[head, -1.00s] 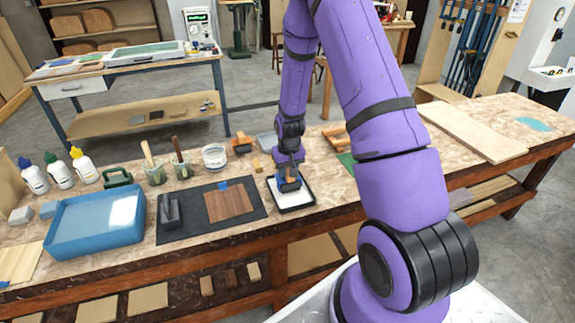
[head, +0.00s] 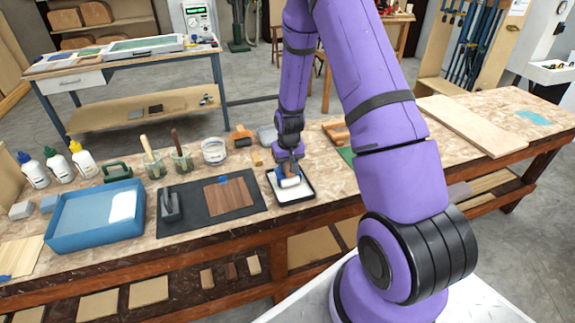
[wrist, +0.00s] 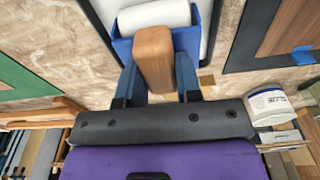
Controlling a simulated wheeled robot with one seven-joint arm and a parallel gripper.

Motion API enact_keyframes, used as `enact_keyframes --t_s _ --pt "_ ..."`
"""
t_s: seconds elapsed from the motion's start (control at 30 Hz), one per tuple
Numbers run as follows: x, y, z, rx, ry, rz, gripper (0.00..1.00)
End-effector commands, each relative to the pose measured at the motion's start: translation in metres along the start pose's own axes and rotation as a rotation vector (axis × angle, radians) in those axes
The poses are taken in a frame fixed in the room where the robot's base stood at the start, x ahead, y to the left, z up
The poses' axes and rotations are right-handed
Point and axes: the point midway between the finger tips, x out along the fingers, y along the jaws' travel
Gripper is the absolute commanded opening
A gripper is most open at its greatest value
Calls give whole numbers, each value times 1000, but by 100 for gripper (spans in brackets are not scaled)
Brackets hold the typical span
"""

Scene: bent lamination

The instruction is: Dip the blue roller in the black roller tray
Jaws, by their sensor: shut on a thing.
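The blue roller (wrist: 122,50) has a blue frame, a wooden handle (wrist: 154,55) and a white sleeve (wrist: 153,14). My gripper (wrist: 157,82) is shut on the handle, with one finger on each side of it. The black roller tray (head: 310,190) lies on the workbench with a white inside. In the head view the roller (head: 290,182) is over the tray's far middle part, below my gripper (head: 288,168). I cannot tell whether the sleeve touches the white surface.
Left of the tray is a dark mat (head: 188,222) with a wooden panel (head: 229,195) and a dark handled tool (head: 169,205). A blue tub (head: 80,240) is farther left. Jars with brushes and a white pot (head: 214,152) stand behind. A long board (head: 470,125) lies at right.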

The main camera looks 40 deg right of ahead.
Motion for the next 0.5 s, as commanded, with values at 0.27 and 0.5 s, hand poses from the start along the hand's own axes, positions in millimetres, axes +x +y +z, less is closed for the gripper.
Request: enact_keyframes --t_s 0.27,0.5 --pt "-5 0 -1 0 1 0 13" --pt "-21 0 -2 0 2 0 13"
